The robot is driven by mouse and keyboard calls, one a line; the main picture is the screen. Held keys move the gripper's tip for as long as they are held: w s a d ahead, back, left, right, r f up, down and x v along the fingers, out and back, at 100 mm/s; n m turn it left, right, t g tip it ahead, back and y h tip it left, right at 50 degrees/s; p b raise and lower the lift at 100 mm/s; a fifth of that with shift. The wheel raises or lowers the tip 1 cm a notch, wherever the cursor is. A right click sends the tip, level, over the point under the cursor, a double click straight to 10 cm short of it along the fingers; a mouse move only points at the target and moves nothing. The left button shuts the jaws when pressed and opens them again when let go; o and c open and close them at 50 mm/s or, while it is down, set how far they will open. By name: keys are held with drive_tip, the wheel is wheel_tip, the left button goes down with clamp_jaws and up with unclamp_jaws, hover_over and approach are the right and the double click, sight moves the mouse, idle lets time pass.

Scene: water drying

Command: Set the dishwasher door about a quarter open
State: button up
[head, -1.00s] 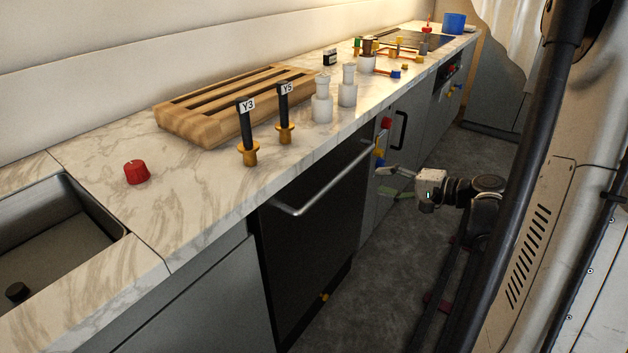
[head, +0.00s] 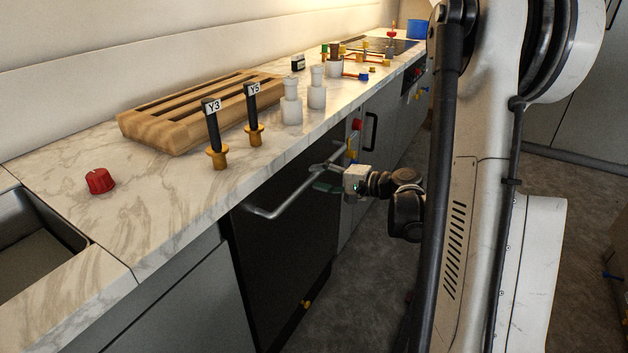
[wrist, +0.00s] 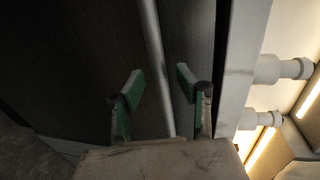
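The dishwasher door (head: 285,250) is a dark panel under the counter and looks shut, flush with the cabinets. Its silver bar handle (head: 290,196) runs along the top of the door. My gripper (head: 322,176) is at the far end of the handle in the head view. In the wrist view, my gripper (wrist: 158,92) has its two green-padded fingers spread, one on each side of the handle bar (wrist: 158,65). Gaps show between the bar and both fingers, so nothing is gripped. The wrist view also shows the dark door (wrist: 90,60).
The marble counter edge (head: 205,205) runs just above the handle. White bottles (head: 316,90), tools labelled Y3 (head: 213,130) and Y5 (head: 252,110), a wooden rack (head: 165,130) and a red knob (head: 100,181) stand on it.

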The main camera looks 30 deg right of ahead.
drive_tip(key=shift+x, duration=0.95)
clamp_jaws()
